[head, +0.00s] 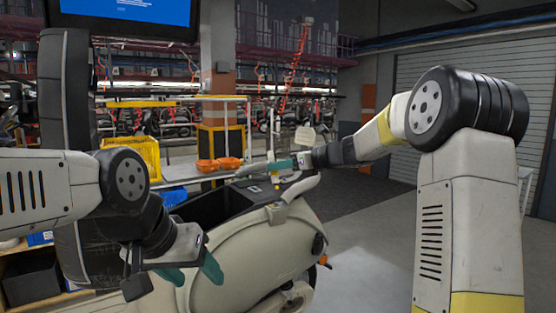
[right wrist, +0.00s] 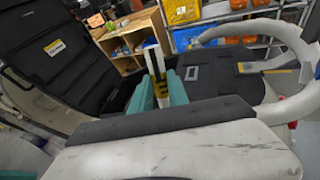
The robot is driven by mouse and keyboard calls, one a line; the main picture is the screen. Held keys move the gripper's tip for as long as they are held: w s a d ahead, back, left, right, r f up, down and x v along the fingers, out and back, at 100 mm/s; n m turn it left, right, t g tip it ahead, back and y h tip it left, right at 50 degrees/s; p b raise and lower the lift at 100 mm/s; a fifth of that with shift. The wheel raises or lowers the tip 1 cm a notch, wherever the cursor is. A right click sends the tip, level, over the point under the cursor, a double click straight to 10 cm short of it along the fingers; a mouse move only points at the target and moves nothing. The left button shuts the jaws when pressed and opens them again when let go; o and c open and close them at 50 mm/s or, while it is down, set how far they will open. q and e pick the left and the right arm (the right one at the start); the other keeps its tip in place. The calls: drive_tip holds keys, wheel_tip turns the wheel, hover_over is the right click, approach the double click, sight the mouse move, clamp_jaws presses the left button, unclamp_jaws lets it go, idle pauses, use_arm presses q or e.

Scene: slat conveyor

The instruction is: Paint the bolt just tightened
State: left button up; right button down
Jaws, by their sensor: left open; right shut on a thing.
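A cream scooter (head: 255,255) stands in front of me in the head view, with a dark open compartment (head: 213,207) on top. My right gripper (head: 283,165) is above the scooter's far end. My left gripper (head: 192,273) is open and empty, low beside the scooter's near side. I cannot make out the tightened bolt in either view.
A yellow crate (head: 136,156) and orange parts (head: 218,164) are on a bench behind the scooter. A blue bin (head: 172,196) sits lower. In the wrist view a raised black panel (right wrist: 55,50) and a pale curved bar (right wrist: 270,30) flank the tool. Floor at right is clear.

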sight(278, 179)
drive_tip(key=shift+f, duration=2.15)
drive_tip(key=shift+f, duration=0.15)
drive_tip(key=shift+w+a, duration=0.3)
drive_tip(key=shift+w, duration=0.2)
idle(1.5)
drive_tip(key=shift+r, duration=3)
drive_tip(key=shift+s+d+r+n, duration=0.15)
drive_tip(key=shift+s+r+n, duration=0.55)
drive_tip(key=shift+s+r, duration=0.25)
drive_tip(key=shift+w+f, duration=0.15)
drive_tip(key=shift+f, duration=3.5)
